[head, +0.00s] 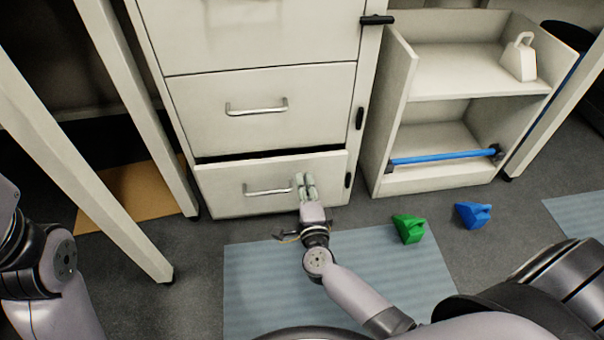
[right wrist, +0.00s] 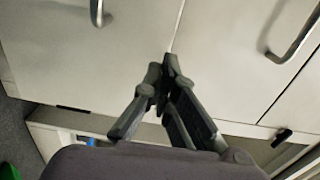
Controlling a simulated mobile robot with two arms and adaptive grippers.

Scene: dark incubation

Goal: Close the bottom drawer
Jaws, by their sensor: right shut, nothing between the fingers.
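The bottom drawer (head: 225,190) of the pale cabinet stands slightly open in the head view, with a dark gap along its top edge. Its silver bar handle (head: 268,191) is left of my right gripper (head: 304,181). The right gripper is shut and empty, its fingers against or just in front of the drawer's face; contact is hard to tell. In the right wrist view, the shut fingertips (right wrist: 168,66) are near the seam between the bottom drawer (right wrist: 60,55) and the drawer above (right wrist: 225,60). My left gripper is out of view.
The middle drawer (head: 190,110) above looks shut. An open shelf unit (head: 440,182) with a blue bar (head: 440,157) stands right of the cabinet. A green object (head: 409,229) and a blue object (head: 472,214) lie on the floor. A table leg (head: 85,185) stands at left.

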